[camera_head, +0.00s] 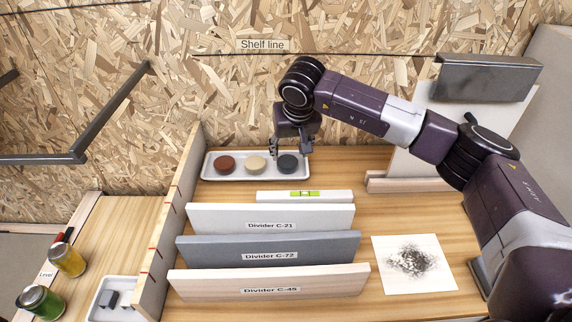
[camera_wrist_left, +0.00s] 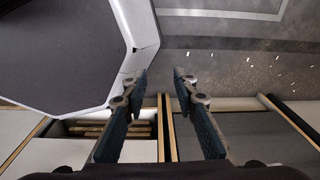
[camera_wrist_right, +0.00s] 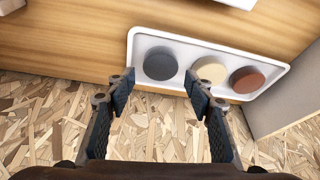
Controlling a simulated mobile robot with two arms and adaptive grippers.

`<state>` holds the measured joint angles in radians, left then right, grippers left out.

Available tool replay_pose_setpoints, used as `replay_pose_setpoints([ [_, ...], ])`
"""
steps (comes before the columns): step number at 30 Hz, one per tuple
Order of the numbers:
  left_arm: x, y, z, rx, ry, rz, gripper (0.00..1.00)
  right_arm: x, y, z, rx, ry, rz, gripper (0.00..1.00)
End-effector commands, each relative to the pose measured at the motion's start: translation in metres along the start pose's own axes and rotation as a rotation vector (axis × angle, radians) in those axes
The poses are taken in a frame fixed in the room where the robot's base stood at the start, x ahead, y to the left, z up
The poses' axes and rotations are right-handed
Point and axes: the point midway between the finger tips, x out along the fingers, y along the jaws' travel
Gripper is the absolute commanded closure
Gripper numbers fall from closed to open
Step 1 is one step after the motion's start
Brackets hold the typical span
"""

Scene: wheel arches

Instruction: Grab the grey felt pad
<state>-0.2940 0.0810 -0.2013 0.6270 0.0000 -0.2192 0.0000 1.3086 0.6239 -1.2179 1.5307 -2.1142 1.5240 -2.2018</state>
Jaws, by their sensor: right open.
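The grey felt pad (camera_head: 289,163) is a round dark-grey disc at the right end of a white tray (camera_head: 238,177) at the back of the table. A cream pad (camera_head: 255,164) lies beside it and a red-brown pad (camera_head: 225,164) lies at the left end. My right gripper (camera_head: 291,150) is open and empty at the grey pad's end of the tray. In the right wrist view the grey pad (camera_wrist_right: 160,63) lies beyond the open fingertips (camera_wrist_right: 160,90), apart from them. My left gripper (camera_wrist_left: 158,82) is open and empty, away from the tray, over the floor and table edge.
Three upright dividers (camera_head: 270,218) and a level (camera_head: 304,196) stand in front of the tray. A paper with dark powder (camera_head: 413,265) lies at right. A wooden side wall (camera_head: 170,230) borders the left, with jars (camera_head: 66,260) beyond it.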

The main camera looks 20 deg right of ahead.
Motion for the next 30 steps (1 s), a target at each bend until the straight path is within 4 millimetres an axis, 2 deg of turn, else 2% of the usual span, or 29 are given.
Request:
replay_pose_setpoints([
  [10,-0.025,0.002,0.01,0.0,-0.018,0.002,0.73,0.041,-0.002,-0.005,0.001,-0.006,0.001,0.52],
  [15,-0.028,0.002,0.011,-0.001,-0.021,0.003,0.73,0.061,-0.002,-0.005,-0.001,-0.003,0.0,0.52],
  [23,-0.027,0.002,0.008,-0.002,-0.017,0.002,0.73,0.064,-0.002,-0.005,-0.001,0.0,0.0,0.52],
  [28,-0.027,0.002,0.008,-0.002,-0.016,0.002,0.73,0.064,-0.002,-0.005,-0.001,-0.001,0.0,0.7],
  [30,-0.027,0.002,0.007,-0.002,-0.015,0.002,0.73,0.064,-0.002,-0.005,-0.001,-0.001,0.0,0.71],
])
